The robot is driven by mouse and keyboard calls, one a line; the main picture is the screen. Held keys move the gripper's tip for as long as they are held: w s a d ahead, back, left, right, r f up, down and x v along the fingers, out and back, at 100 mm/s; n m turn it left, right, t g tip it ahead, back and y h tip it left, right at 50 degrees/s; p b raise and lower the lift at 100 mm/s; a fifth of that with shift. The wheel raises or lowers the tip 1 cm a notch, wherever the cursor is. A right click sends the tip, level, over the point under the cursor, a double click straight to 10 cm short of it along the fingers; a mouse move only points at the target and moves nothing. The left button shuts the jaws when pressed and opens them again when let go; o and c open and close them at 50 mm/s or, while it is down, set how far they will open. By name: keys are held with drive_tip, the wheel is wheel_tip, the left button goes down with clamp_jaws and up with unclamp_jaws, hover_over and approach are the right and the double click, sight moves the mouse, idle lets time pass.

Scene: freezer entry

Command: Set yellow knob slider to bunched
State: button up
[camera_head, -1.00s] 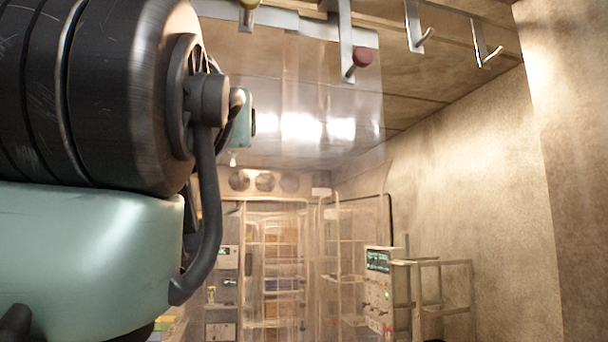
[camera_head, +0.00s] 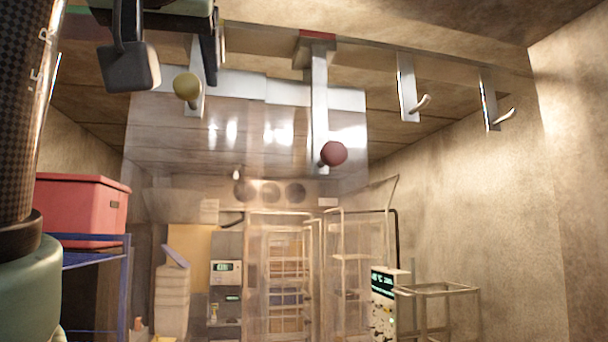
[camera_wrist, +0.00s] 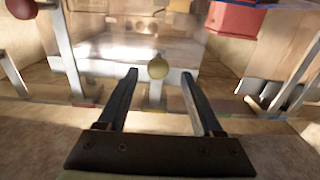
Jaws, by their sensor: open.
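The yellow knob (camera_head: 187,86) is on a metal slider bracket (camera_head: 197,107) hanging from the overhead rail (camera_head: 262,40), left of the red knob (camera_head: 333,153). My gripper (camera_head: 172,66) is open at the upper left, its fingers near the yellow knob. In the wrist view, the yellow knob (camera_wrist: 157,68) appears midway between the tips of my open gripper (camera_wrist: 159,73), with gaps on both sides. Contact is not visible. A clear strip curtain (camera_head: 245,125) hangs below the sliders. Which rail position means bunched cannot be read.
A red block (camera_head: 318,37) sits on the rail above the red knob's bracket. Two empty hooks (camera_head: 409,90) (camera_head: 490,102) hang to the right. A red bin (camera_head: 80,208) stands on a blue rack at left. Cage trolleys and a lit control panel (camera_head: 383,285) stand beyond and right.

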sight(186, 80)
drive_tip(key=p+x, duration=0.3)
drive_tip(key=x, duration=0.3)
drive_tip(key=shift+w+r, duration=0.15)
drive_tip(key=shift+w, duration=0.15)
drive_tip(key=shift+w+a+p, duration=0.15)
drive_tip(key=shift+w+p, duration=0.35)
drive_tip(key=shift+w, duration=0.2)
clamp_jaws()
idle(0.5)
